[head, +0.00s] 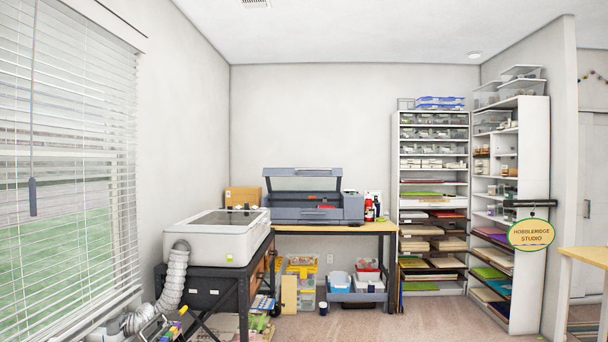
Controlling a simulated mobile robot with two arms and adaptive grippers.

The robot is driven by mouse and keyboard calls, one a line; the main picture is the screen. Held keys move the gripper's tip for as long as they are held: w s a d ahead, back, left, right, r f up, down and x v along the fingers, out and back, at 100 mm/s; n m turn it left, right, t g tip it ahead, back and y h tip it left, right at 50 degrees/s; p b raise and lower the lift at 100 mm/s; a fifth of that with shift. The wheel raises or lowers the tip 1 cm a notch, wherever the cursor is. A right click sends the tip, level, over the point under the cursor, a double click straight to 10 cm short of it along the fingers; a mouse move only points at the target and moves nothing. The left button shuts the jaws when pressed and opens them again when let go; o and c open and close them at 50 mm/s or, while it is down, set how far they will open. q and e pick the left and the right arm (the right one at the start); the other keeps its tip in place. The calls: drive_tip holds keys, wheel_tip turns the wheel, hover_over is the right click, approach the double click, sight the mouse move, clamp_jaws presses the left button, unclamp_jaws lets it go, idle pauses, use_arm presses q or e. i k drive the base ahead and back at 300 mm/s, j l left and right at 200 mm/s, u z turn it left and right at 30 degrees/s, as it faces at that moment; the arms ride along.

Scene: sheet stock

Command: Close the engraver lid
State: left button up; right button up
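A grey-blue engraver (345,210) stands on the wooden-topped table against the back wall. Its lid (302,172) is raised, with a clear window in a grey frame, and a gap shows between it and the body. A small red item shows at the front of the engraver; I cannot tell what it is. A second, white machine (215,243) stands nearer, on a black bench at the left, and its dark-windowed top looks shut. Neither of my grippers is in the head view.
A white hose (174,278) hangs from the white machine. Bins and boxes (356,282) sit under the back table (375,227). Tall shelves (432,160) of sheet stock stand at the right. Carpet (400,320) in the middle is clear. A wooden table (590,256) juts in at right.

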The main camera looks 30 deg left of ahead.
sight(267, 172)
drive_tip(key=i+j+u, duration=0.25)
drive_tip(key=i+u, duration=0.2)
drive_tip(key=i, duration=0.25)
drive_tip(key=i+j+u, duration=0.1)
drive_tip(key=i+u, duration=0.3)
drive_tip(key=i, duration=4)
